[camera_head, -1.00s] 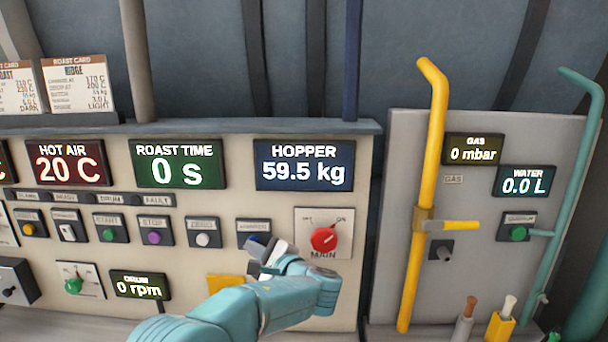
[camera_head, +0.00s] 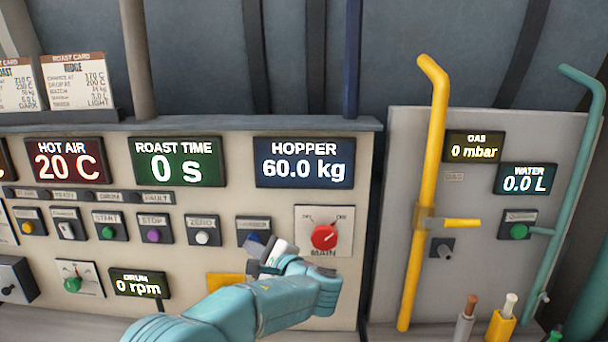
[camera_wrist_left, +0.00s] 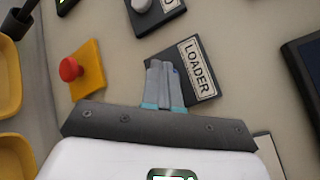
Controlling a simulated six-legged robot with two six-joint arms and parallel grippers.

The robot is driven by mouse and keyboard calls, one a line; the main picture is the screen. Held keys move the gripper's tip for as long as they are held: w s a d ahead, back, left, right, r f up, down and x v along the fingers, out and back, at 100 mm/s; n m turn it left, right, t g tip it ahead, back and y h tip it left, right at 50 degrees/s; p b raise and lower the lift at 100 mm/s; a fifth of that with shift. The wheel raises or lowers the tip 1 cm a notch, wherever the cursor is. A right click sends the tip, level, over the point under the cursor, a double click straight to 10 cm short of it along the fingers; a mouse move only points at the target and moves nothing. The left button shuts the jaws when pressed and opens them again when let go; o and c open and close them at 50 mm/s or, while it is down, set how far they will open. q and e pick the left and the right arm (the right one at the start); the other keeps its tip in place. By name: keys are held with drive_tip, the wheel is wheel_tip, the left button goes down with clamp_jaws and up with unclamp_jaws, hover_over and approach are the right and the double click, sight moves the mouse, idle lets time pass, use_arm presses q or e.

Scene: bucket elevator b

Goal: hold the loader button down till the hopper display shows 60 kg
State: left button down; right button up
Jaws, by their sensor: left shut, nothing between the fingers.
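The hopper display (camera_head: 304,162) reads 60.0 kg in the head view. The loader button's dark plate (camera_head: 254,226) is partly hidden behind my left gripper (camera_head: 266,250). In the left wrist view the plate with its LOADER label (camera_wrist_left: 196,68) shows beside the fingertips. My left gripper (camera_wrist_left: 164,70) is shut and empty, with its tips over the plate at the button. A sliver of blue shows beside the tips, and the rest of the button is hidden. I cannot tell whether the tips touch or press it. My right gripper is not in view.
The red MAIN knob (camera_head: 324,237) is just right of my left gripper. The white ZERO button (camera_head: 202,238) is to its left. A red button on a yellow plate (camera_wrist_left: 70,69) is nearby in the wrist view. The yellow gas pipe (camera_head: 418,250) stands further right.

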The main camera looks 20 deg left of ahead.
use_arm(q)
drive_tip(key=shift+s+d+b, duration=0.15)
drive_tip(key=shift+s+b, duration=0.15)
drive_tip(key=shift+s, duration=0.25)
drive_tip(key=shift+f, duration=0.1)
drive_tip(key=s+b, duration=0.2)
drive_tip(key=s+d+b, duration=0.1)
drive_tip(key=s, duration=0.1)
drive_tip(key=shift+s+d+b, duration=0.1)
drive_tip(key=shift+s+b, duration=0.3)
